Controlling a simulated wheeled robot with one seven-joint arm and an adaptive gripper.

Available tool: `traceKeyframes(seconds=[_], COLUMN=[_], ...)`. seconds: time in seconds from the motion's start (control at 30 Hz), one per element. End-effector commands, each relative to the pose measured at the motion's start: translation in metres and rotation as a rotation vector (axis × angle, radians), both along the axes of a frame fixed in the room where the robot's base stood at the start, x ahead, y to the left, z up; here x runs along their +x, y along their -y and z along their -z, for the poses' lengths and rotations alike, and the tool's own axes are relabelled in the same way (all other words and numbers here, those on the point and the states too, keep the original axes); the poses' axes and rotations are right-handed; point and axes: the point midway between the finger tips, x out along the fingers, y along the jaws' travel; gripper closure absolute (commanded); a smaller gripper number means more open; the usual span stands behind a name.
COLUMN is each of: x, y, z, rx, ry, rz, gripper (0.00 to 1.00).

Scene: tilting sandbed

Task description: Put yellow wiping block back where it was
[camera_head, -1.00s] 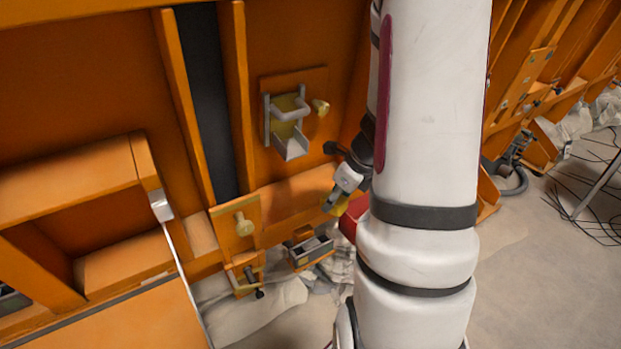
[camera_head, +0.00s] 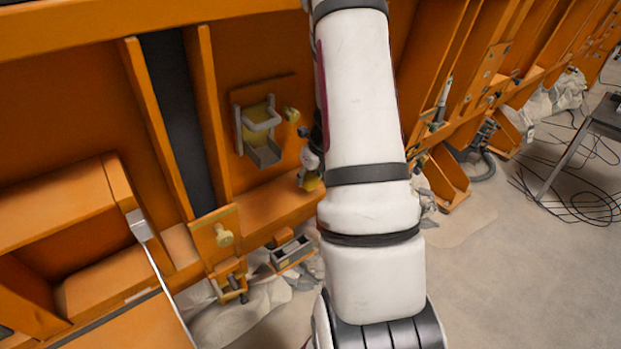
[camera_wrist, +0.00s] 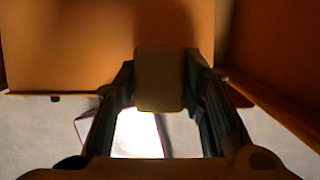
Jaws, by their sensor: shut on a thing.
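My gripper (camera_wrist: 160,90) is shut on the yellow wiping block (camera_wrist: 160,80), which looks dull olive in the wrist view's dim light. The block sits between the two dark fingers, in front of an orange panel. In the head view, my arm hides most of the gripper; a small yellow part of the block (camera_head: 313,184) shows at the arm's left edge. A grey metal bracket with a yellow back (camera_head: 258,125) is fixed on the orange wall, up and to the left of the block. The block is apart from it.
A yellow knob (camera_head: 291,114) sticks out right of the bracket, and another yellow knob (camera_head: 224,236) is lower left. A grey open box (camera_head: 292,252) is mounted low on the wall. Orange ribs frame the wall. At right, cables (camera_head: 575,205) lie on the floor beside a table.

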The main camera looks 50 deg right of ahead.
Motion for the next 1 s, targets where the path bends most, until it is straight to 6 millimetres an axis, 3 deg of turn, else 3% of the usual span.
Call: traceKeyframes(seconds=[0.27, 0.5, 0.97, 1.0], x=[0.019, 0.018, 0.02, 0.019], y=[0.014, 0.015, 0.015, 0.015], z=[0.002, 0.034, 0.041, 0.041], rx=[0.0, 0.002, 0.0, 0.0], ry=[0.0, -0.001, 0.0, 0.0], rz=[-0.002, 0.002, 0.001, 0.0], gripper=[0.9, 0.9, 0.9, 0.57])
